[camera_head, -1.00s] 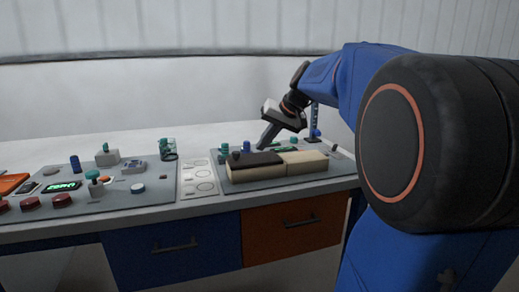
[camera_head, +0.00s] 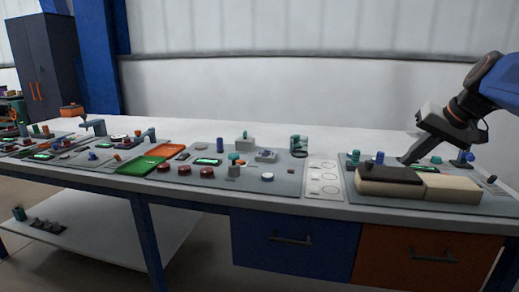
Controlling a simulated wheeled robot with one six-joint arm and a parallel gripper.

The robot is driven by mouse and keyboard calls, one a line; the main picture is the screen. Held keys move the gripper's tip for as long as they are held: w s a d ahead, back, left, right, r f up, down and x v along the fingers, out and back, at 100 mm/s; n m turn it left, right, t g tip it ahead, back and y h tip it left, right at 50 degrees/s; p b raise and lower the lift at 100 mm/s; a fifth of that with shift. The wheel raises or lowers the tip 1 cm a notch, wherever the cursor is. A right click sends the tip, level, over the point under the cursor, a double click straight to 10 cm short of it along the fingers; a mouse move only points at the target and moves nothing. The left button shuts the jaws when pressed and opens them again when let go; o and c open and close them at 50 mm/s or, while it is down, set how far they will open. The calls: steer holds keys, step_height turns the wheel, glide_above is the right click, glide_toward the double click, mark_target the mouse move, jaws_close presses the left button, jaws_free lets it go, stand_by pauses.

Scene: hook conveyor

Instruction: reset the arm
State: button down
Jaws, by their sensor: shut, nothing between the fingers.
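My gripper (camera_head: 408,160) is at the right of the view, at the end of my blue and black arm. It points down and to the left. Its fingers are shut and hold nothing. Their tips are just behind a long block with a dark brown half (camera_head: 389,175) and a cream half (camera_head: 450,187). I cannot tell whether the tips touch anything there. The block lies on a grey panel (camera_head: 360,207) at the right end of the bench.
Teal and blue pegs (camera_head: 380,157) stand close to the gripper. A middle panel (camera_head: 230,185) carries red buttons and knobs. Green and orange trays (camera_head: 130,165) lie farther left. Bare white bench top (camera_head: 345,142) runs along the back. Drawers (camera_head: 293,240) are below.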

steer(key=s+a+f+n, duration=0.1)
steer(key=s+a+f, duration=0.3)
steer(key=s+f, duration=0.3)
steer(key=s+a+f+n+g+h, duration=0.1)
steer(key=s+a+f+n, duration=0.1)
steer(key=s+a+f, duration=0.3)
steer(key=s+a+f+n+h, duration=0.1)
steer(key=s+a+f, duration=0.4)
steer(key=s+f, duration=0.4)
step_height(320, 180, down, 2)
steer(key=shift+s+f+g, duration=0.2)
steer(key=shift+s+g, duration=0.05)
steer(key=shift+g, duration=0.05)
